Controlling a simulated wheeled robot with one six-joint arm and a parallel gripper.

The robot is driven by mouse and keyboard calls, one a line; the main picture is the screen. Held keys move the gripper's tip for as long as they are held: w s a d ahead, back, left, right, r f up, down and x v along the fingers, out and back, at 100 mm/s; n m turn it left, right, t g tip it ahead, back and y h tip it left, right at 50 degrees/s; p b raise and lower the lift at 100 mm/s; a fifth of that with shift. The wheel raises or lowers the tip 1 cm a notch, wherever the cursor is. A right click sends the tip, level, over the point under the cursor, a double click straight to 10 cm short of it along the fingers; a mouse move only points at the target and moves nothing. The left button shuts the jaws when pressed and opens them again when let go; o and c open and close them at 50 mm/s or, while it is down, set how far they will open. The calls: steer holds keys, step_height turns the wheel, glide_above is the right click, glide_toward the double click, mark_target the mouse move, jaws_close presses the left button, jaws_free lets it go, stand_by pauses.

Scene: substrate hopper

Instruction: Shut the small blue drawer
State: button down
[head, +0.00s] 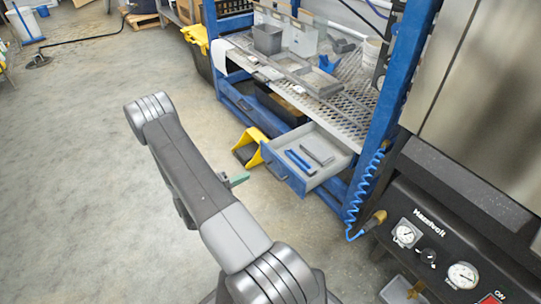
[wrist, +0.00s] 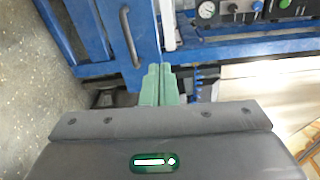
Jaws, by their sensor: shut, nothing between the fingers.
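The small blue drawer (head: 283,169) stands pulled out from under the metal mesh shelf in the head view. Its blue front faces left toward my arm, and a blue item (head: 299,161) and a flat grey item (head: 318,151) lie inside. In the wrist view the blue drawer front (wrist: 146,38) with its dark bar handle (wrist: 130,36) shows beyond the fingers. My gripper (head: 240,179) has green fingers, shut and empty, a little left of the drawer front. In the wrist view the shut fingers (wrist: 160,84) overlap the front's lower edge; I cannot tell whether they touch it.
A blue rack post (head: 388,115) and coiled blue hose (head: 364,185) rise at right, beside a black gauge panel (head: 440,250). The mesh shelf (head: 345,118) overhangs the drawer.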

steer(key=a+f+n+t, duration=0.1)
steer(key=b, duration=0.3)
glide_toward(278, 159)
steer(key=x, duration=0.6)
steer(key=shift+w+d, duration=0.1)
steer(key=shift+d, duration=0.05)
steer(key=shift+w+d, duration=0.15)
steer(key=shift+d, duration=0.05)
